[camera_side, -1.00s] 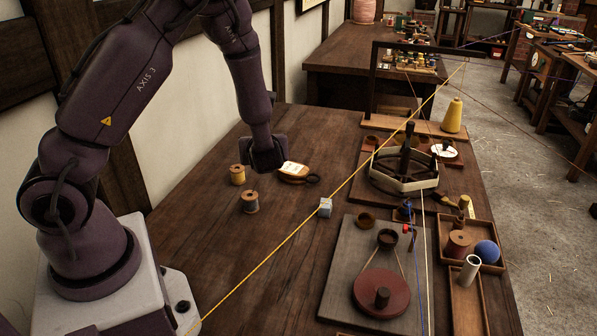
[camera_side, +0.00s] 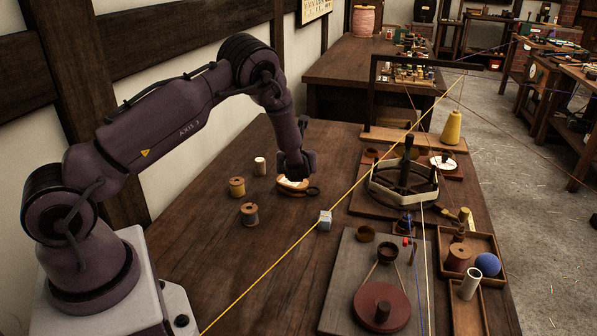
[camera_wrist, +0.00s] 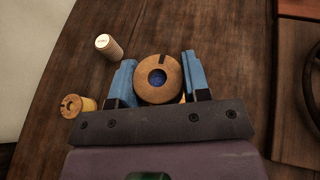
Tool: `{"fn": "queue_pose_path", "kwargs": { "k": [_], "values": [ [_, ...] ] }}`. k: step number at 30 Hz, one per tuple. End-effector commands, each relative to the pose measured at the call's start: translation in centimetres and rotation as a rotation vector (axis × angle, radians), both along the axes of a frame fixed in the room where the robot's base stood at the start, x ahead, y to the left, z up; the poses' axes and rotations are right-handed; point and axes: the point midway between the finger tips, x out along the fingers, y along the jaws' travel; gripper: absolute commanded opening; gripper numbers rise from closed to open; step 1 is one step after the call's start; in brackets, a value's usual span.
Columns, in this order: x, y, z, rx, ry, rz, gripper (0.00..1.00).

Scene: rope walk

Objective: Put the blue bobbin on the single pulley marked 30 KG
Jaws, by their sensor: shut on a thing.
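My gripper (camera_side: 294,172) is shut on a bobbin, with one blue finger on each side of it in the wrist view (camera_wrist: 159,60). The bobbin (camera_wrist: 145,93) shows a round wooden end with blue in its central hole; its thread is hidden. In the side view it cannot be made out within the dark gripper. A wooden pulley (camera_side: 290,188) with a pale label and a dark ring lies on the table directly below my gripper. The label's writing is too small to read. A small orange edge beside the right finger may be part of the pulley.
A small grey block (camera_side: 325,220) and a taut yellow line (camera_side: 282,257) lie to the right, before the rope-making fixtures.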

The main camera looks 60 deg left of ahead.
Motion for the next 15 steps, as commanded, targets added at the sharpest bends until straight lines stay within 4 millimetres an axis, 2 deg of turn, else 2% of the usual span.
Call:
{"fn": "queue_pose_path", "kwargs": {
  "k": [7, 12, 15],
  "values": [
    [1.2, 0.7, -1.9, -0.001, 0.001, 0.001, 0.2],
    [1.3, 0.7, -4.2, 0.001, 0.002, -0.001, 0.2],
    [1.3, 0.7, -4.8, -0.001, 0.0, 0.0, 0.2]
  ]
}}
